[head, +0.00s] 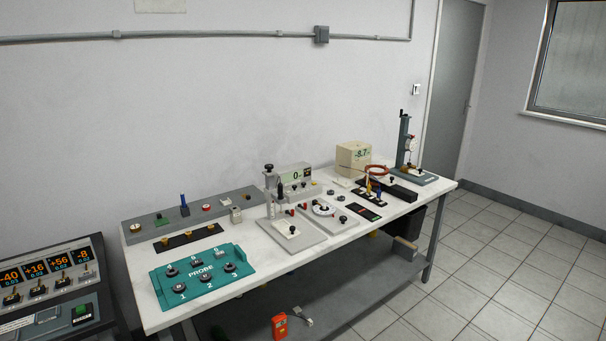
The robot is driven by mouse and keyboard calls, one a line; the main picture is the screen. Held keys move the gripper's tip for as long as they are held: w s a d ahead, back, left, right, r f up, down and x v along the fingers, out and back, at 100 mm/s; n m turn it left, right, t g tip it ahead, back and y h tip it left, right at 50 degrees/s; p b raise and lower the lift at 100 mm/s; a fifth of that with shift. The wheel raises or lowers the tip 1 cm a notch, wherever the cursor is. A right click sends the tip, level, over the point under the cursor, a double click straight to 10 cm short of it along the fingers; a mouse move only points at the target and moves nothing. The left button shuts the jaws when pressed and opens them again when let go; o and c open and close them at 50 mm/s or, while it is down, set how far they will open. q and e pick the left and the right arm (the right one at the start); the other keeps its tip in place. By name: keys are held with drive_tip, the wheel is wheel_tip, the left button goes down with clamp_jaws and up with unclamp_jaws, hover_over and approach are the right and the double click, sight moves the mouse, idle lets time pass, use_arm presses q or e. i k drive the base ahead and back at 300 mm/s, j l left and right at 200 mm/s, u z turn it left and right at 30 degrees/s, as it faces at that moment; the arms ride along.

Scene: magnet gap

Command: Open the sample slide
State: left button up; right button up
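No part is clearly marked as the sample slide, and I cannot tell which one it is. A grey plate (312,243) near the middle of the bench carries a small white block (287,229) with a dark knob on top. At the right end, an upright stand (404,140) on a blue-grey base has a small pale piece with a dark knob (420,172) beside it. These parts are too small to tell whether anything is open or shut. Neither of my grippers is in view.
A white bench (155,315) runs along the wall. It holds a teal PROBE tray (200,291), a grey panel (155,221), a meter reading 0 (295,176) and a beige box reading -8.7 (354,159). A console (50,290) stands at left. Tiled floor (500,290) is clear at right.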

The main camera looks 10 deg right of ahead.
sight(389, 182)
drive_tip(key=i+l+z, duration=0.3)
drive_tip(key=i+l, duration=0.3)
drive_tip(key=i+l+z, duration=0.35)
drive_tip(key=i+l, duration=0.3)
